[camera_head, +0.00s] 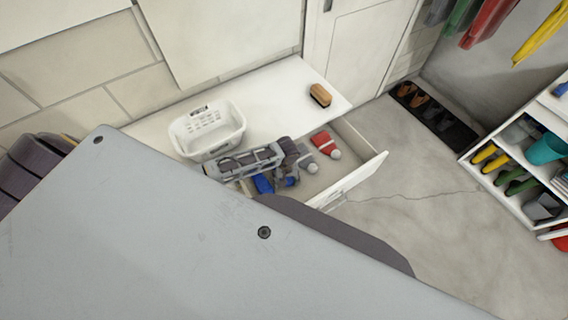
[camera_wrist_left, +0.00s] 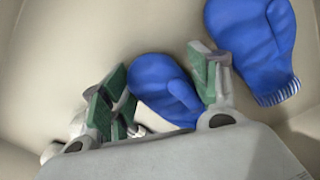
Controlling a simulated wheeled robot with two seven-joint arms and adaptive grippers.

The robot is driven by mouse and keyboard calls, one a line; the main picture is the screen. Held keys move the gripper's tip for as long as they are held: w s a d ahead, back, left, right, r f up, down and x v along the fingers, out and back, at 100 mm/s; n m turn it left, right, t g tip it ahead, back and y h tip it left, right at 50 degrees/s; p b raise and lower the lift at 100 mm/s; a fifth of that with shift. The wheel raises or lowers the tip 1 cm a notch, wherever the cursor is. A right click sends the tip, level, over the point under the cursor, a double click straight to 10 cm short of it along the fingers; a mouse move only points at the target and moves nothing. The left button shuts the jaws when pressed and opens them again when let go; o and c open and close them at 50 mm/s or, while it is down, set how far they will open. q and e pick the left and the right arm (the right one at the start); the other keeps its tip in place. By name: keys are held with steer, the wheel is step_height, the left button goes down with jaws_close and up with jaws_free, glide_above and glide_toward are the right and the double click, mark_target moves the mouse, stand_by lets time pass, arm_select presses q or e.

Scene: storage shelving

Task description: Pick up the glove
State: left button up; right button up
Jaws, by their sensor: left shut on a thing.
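Two blue gloves lie inside the open drawer. In the left wrist view, one blue glove (camera_wrist_left: 160,86) is between the green-padded fingers of my left gripper (camera_wrist_left: 160,75), which is shut on it. The other blue glove (camera_wrist_left: 250,42) lies to the upper right, beside the right finger, its ribbed cuff toward the lower right. In the head view my left gripper (camera_head: 288,178) reaches down into the drawer (camera_head: 347,185), and blue of a glove (camera_head: 263,184) shows beside it. The gripper and arm partly hide the gloves there. My right gripper is not in view.
A white basket (camera_head: 207,130) and a wooden brush (camera_head: 320,95) stand on the white bench top (camera_head: 275,95) behind the drawer. A shoe rack (camera_head: 480,158) stands at right; the floor (camera_head: 430,215) between is clear.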

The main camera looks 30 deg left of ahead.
arm_select(q)
steer(key=shift+r, duration=0.1)
steer(key=shift+r+p, duration=0.35)
steer(key=shift+r, duration=4.55)
steer(key=shift+s+f, duration=0.1)
steer(key=shift+s, duration=0.05)
